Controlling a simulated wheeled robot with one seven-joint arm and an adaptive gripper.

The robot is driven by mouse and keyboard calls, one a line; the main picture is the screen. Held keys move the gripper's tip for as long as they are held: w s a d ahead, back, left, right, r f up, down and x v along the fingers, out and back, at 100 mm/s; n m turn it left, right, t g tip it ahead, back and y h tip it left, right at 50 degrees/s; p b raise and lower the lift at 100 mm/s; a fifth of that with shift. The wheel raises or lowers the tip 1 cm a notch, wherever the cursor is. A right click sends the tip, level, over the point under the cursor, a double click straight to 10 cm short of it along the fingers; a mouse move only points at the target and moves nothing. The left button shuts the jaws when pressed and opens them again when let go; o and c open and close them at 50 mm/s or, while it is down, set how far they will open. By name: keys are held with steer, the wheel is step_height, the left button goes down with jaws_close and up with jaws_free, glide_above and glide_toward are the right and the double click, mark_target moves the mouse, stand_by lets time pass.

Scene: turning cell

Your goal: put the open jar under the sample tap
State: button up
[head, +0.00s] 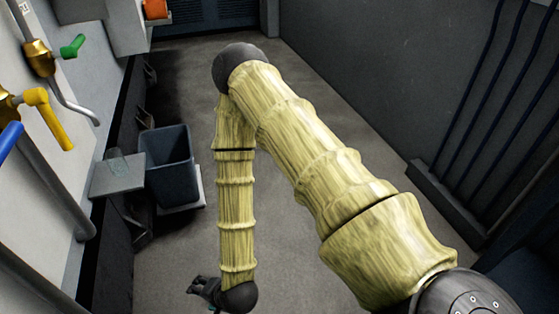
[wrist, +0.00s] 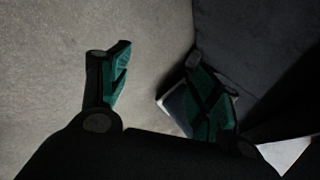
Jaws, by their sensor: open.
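A clear, see-through vessel that looks like the open jar (head: 117,161) stands on a small grey shelf (head: 116,182) at the left in the head view. It is faint, so its rim is hard to make out. A tap with a green handle (head: 73,46) is on the wall above, its bent grey spout (head: 80,112) ending up and left of the jar in the picture. My gripper (head: 200,288) is low in the head view, well apart from the jar. In the wrist view my gripper (wrist: 158,55) is open, with nothing between its green pads.
A blue-grey bin (head: 168,160) stands just right of the shelf on a pale base. Valves with yellow (head: 48,116) and blue (head: 9,140) handles and a grey pipe (head: 62,195) line the left wall. Dark pipes run along the right wall. The floor between is clear.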

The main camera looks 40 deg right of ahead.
steer(key=s+d+f+n+g+h, duration=0.1)
steer(key=s+d+f+n+g, duration=0.2)
steer(key=s+d+n, duration=0.3)
steer(key=s+d+f+n+g+h, duration=0.2)
steer(key=s+d+f+n+g, duration=0.1)
steer(key=s+d, duration=0.7)
steer(key=s+n+g, duration=0.1)
steer(key=s+n, duration=0.1)
steer(key=shift+s+d+f+n, duration=0.2)
steer(key=shift+s+f+n, duration=0.1)
steer(key=shift+n, duration=0.1)
